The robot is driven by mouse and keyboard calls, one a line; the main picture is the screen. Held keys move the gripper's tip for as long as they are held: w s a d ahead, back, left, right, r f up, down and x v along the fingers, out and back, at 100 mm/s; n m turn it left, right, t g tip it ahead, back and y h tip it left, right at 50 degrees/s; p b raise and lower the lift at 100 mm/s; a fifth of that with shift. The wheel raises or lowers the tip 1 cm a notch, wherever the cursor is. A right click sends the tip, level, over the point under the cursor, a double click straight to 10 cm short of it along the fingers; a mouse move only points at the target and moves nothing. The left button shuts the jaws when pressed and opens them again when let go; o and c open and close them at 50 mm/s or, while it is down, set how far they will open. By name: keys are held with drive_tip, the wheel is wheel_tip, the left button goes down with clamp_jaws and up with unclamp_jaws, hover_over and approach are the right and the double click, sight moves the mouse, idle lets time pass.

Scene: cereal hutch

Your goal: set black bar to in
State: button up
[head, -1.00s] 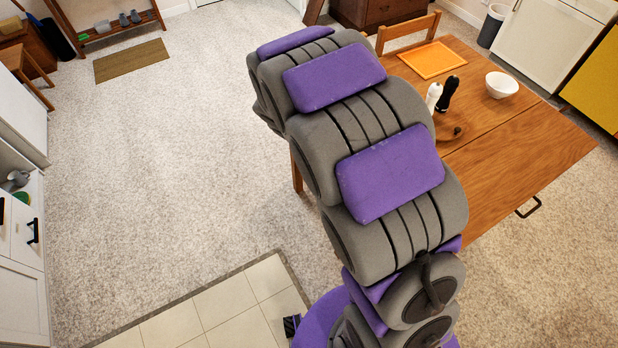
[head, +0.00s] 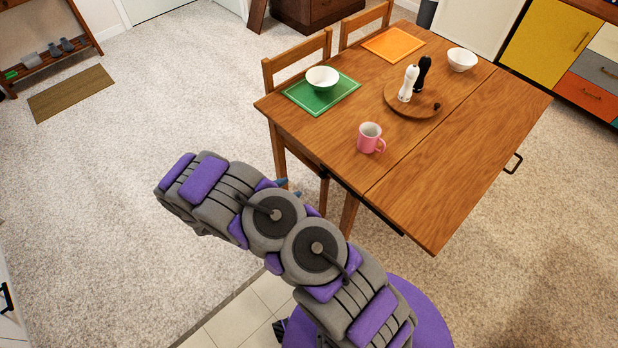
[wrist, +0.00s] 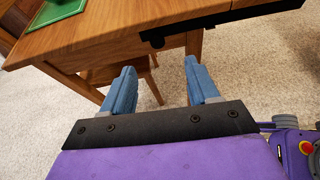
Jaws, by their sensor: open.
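A long black bar (head: 362,201) runs along the near edge of the wooden table (head: 470,150), just under the top. In the wrist view the black bar (wrist: 225,18) crosses the top, with a dark knob-like end at its left. My gripper (head: 290,188) shows only as blue fingertips behind my arm, left of the bar. In the wrist view my gripper (wrist: 159,68) is open and empty, its two blue fingers pointing toward the table's underside, apart from the bar.
On the table are a pink mug (head: 370,138), a bowl on a green mat (head: 300,97), an orange mat (head: 395,44), shakers on a round board (head: 395,101) and another bowl (head: 461,60). Wooden chairs (head: 300,60) stand at its left.

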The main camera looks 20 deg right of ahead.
sight(321, 176)
drive_tip(key=shift+n, duration=0.4)
drive_tip(key=b+x, duration=0.1)
drive_tip(key=x, duration=0.5)
drive_tip(key=f+b+x, duration=0.1)
drive_tip(key=x, duration=0.5)
drive_tip(key=a+f+b+x, duration=0.1)
drive_tip(key=x, duration=0.5)
drive_tip(key=shift+w+d, duration=0.15)
drive_tip(key=shift+w, duration=0.1)
drive_tip(key=shift+a+r, duration=0.1)
drive_tip(key=shift+a, duration=0.85)
drive_tip(key=shift+c, duration=1)
drive_tip(key=shift+d, duration=0.75)
drive_tip(key=c, duration=0.4)
drive_tip(key=shift+a, duration=0.25)
clamp_jaws()
